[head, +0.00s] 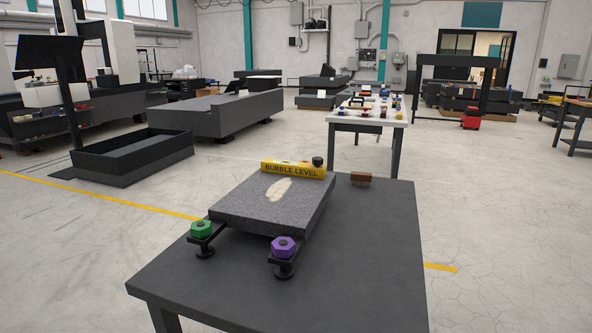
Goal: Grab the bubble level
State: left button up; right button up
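The yellow bubble level (293,169) lies along the far edge of a grey granite plate (258,207). Its dark lettering faces me. Small dark and reddish parts show along its top, with a dark round knob near its right end. A pale patch marks the plate's top surface. The plate rests on a dark table (365,255). Neither of my grippers shows in the head view.
A green knob (201,229) and a purple knob (284,246) stand on brackets at the plate's near end. A brown brush-like block (360,179) lies right of the level. The table's right side is clear. A white table (368,118) with small items stands behind.

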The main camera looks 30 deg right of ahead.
aim_at(276, 165)
jog(key=i+j+u, duration=0.55)
jog(key=i+j, duration=0.2)
jog(key=i+j+u, duration=0.3)
jog(key=i, duration=0.2)
jog(key=i+u, duration=0.3)
jog(key=i, duration=0.15)
jog(key=i+z, duration=0.7)
jog(key=i, duration=0.15)
jog(key=i+j+z, duration=0.35)
jog(key=i+l+z, duration=0.1)
jog(key=i+z, duration=0.2)
jog(key=z, duration=0.15)
jog(key=i+z, duration=0.3)
jog(key=z, duration=0.15)
jog(key=i+j+z, duration=0.2)
jog(key=z, duration=0.25)
jog(key=i+j+z, duration=0.25)
jog(key=i+z, duration=0.2)
jog(key=i+j+z, duration=0.15)
jog(key=j+z, duration=0.25)
